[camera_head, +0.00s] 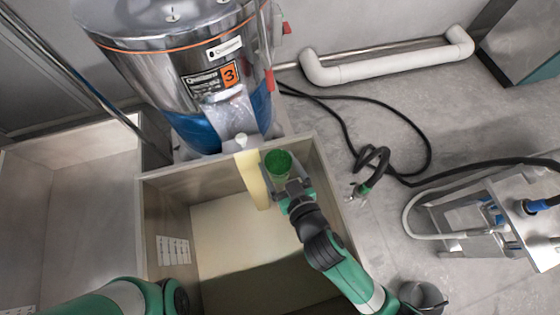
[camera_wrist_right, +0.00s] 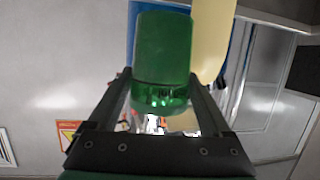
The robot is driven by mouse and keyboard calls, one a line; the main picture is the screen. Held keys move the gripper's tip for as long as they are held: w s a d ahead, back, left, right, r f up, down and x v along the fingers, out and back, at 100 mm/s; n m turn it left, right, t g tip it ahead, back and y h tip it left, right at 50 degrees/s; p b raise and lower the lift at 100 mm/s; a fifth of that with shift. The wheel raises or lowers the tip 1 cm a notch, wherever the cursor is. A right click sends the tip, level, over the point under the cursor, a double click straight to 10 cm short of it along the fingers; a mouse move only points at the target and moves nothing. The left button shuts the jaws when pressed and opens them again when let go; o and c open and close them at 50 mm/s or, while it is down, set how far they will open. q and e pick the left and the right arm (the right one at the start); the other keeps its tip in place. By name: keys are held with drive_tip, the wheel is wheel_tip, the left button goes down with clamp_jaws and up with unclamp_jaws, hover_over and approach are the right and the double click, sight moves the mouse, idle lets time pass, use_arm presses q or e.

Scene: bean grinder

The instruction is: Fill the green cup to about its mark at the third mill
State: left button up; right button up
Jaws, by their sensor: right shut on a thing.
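The third mill (camera_head: 205,75) is a shiny steel drum with an orange "3" label. A pale yellow stream (camera_head: 252,178) comes down from its white spout (camera_head: 241,141) into the bin (camera_head: 163,215) below. My right gripper (camera_head: 284,182) is shut on the green cup (camera_head: 279,162), which is close beside the stream, to its right. The wrist view shows the cup (camera_wrist_right: 163,50) between the fingers and the stream (camera_wrist_right: 212,40) right next to it. The cup's mark and its fill level cannot be made out. My left arm shows at the lower left; its gripper is out of view.
The bin's floor holds pale yellow material (camera_head: 225,225). A second bin (camera_head: 75,190) stands at the left. A white padded bar (camera_head: 385,70), a black hose (camera_head: 400,125) and a steel frame (camera_head: 480,215) are on the right. A dark bucket (camera_head: 424,298) stands at the bottom right.

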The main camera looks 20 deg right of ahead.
drive_tip(key=w+a+b, duration=0.2)
drive_tip(key=w+a, duration=0.2)
drive_tip(key=a, duration=0.2)
drive_tip(key=shift+w+a, duration=0.2)
drive_tip(key=shift+w, duration=0.1)
idle(7.1)
